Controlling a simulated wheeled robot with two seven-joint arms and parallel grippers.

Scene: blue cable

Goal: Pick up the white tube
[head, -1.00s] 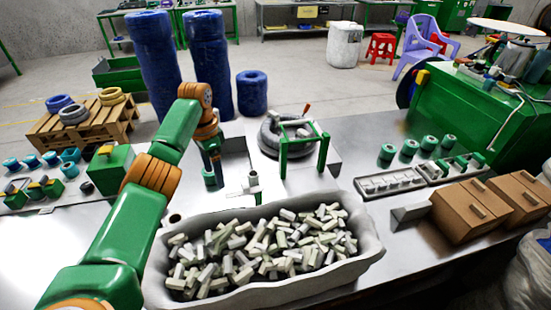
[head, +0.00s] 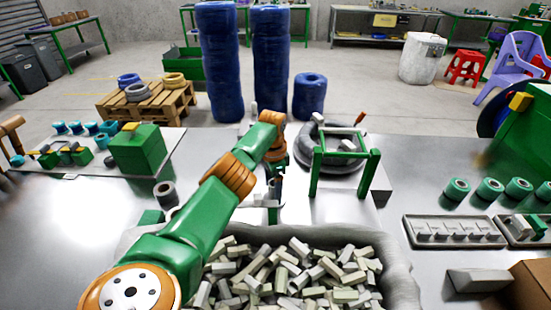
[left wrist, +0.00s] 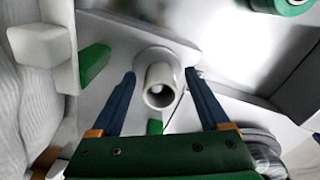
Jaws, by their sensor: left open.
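The white tube (left wrist: 160,86) shows in the left wrist view as a short hollow cylinder, open end toward the camera, standing on a pale round base. My left gripper (left wrist: 161,76) is open, with one dark blue finger on each side of the tube and a visible gap to each. In the head view my left gripper (head: 274,187) points down behind the bin, at the small fixture where the tube stands. The tube is mostly hidden there by the gripper. My right gripper is not in view.
A grey bin (head: 398,275) full of pale blocks stands in front of the gripper. A green frame (head: 345,160) and a grey coil (head: 335,135) stand just right of it. A green box (head: 138,152) is at left.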

